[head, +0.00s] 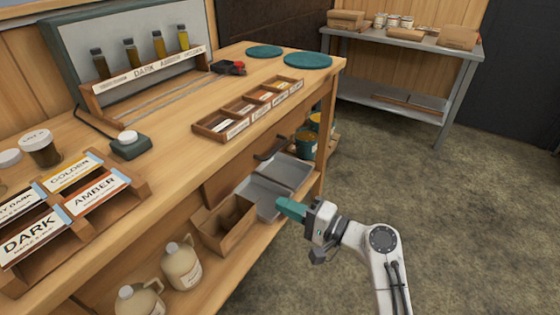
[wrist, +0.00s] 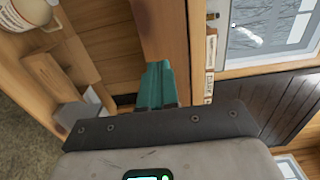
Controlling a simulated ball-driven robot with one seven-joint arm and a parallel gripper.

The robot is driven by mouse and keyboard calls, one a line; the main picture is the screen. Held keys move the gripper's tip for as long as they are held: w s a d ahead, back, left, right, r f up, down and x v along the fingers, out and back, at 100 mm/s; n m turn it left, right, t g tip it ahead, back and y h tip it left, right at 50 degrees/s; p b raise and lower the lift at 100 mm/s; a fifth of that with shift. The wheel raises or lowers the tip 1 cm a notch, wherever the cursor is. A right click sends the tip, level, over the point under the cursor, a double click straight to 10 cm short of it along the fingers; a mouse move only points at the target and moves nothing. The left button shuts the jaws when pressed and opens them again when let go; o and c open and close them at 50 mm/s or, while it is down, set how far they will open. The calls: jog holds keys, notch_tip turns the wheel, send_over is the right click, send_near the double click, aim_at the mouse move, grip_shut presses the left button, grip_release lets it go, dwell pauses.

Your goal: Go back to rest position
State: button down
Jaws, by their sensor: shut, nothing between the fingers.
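My gripper (head: 290,209) is in front of the wooden workbench (head: 190,155), to the right of its lower shelf, in the head view. Its teal fingers are shut with nothing between them. The wrist view shows the closed teal fingers (wrist: 155,84) pointing away from me toward wooden surfaces. My white arm reaches up from the bottom right of the head view. A grey metal tray (head: 275,185) and an open wooden box (head: 226,222) are behind and left of the gripper. I cannot tell whether the fingers touch anything.
Jugs (head: 181,267) stand on the lower shelf. A wooden compartment tray (head: 247,109), sample bottles (head: 158,45) and label cards (head: 97,192) are on the bench top. A metal table (head: 465,62) with packages stands at the back right. The floor (head: 440,190) to the right is clear.

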jog(key=s+d+f+n+g+h+p, duration=0.2)
jog(key=s+d+f+h+p, duration=0.25)
jog(key=s+d, duration=0.35)
jog(key=s+d+f+n+g+h+p, duration=0.25)
jog(key=s+d+f+h, duration=0.2)
jog(key=s, duration=0.65)
jog(key=s+d+r+g+h+p, duration=0.1)
jog(key=s+d+h+p, duration=0.1)
jog(key=s+d, duration=0.5)
jog(key=s+d+r+n+g+h+p, duration=0.1)
jog(key=s+d+r+g+h+p, duration=0.1)
jog(key=s+d+h, duration=0.2)
jog(key=s+d, duration=0.3)
jog(key=s, duration=0.4)
jog(key=shift+s+d+r+h, duration=0.15)
jog(key=shift+s+d+h, duration=0.25)
